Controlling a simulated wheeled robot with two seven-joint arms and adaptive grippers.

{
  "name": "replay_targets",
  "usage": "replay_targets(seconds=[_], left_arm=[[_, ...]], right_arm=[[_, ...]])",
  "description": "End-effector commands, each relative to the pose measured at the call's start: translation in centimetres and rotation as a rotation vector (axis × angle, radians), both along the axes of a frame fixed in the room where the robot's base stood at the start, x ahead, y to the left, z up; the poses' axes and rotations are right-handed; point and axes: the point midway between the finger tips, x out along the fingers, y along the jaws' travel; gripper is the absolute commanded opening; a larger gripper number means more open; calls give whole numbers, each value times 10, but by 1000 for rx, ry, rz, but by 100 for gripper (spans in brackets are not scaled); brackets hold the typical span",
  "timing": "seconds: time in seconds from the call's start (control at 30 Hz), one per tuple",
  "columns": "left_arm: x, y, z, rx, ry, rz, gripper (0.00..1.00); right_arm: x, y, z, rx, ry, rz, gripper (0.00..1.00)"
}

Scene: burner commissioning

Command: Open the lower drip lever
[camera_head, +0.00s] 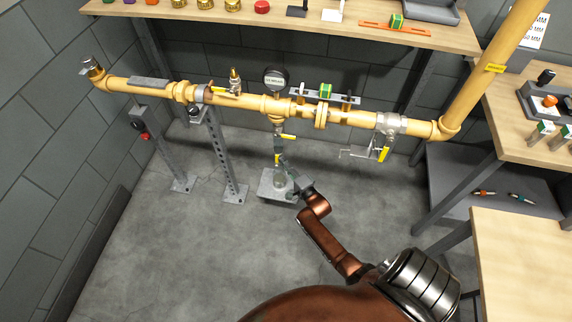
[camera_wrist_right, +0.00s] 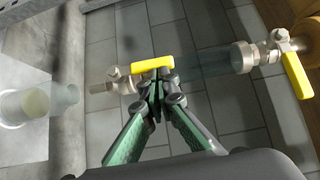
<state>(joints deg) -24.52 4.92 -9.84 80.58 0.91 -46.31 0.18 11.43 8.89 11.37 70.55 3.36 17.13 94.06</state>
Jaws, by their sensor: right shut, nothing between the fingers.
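The lower drip lever (camera_wrist_right: 140,66) is a short yellow handle on a small metal valve (camera_wrist_right: 122,82) in the right wrist view. It lies roughly along the line of the clear drip tube (camera_wrist_right: 205,62). My right gripper (camera_wrist_right: 158,80) is shut and empty, its fingertips right at the lever's free end; whether they touch I cannot tell. In the head view my right gripper (camera_head: 283,163) is small, beside the vertical drip leg under the gauge. The upper yellow lever (camera_wrist_right: 297,76) lies across the tube's line; it also shows in the head view (camera_head: 289,136). My left gripper is not in view.
A clear cup (camera_wrist_right: 35,103) stands below the lower valve, on a grey base plate (camera_head: 267,189). The yellow gas pipe (camera_head: 240,101) runs above on grey stands (camera_head: 227,160). A gauge (camera_head: 275,80) tops the drip leg.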

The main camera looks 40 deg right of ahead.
Motion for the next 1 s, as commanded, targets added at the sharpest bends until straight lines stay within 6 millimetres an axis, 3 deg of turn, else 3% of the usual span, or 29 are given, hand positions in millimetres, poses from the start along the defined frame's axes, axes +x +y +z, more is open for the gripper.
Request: replay_targets(seconds=[0.27,0.5,0.8,1.0], left_arm=[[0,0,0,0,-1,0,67],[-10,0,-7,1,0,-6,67],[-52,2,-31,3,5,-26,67],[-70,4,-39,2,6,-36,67]], right_arm=[[-1,-2,0,-1,0,1,0],[-16,-17,-1,-3,2,13,0],[-80,-12,-1,1,0,3,0],[-108,-8,-3,0,0,4,0]])
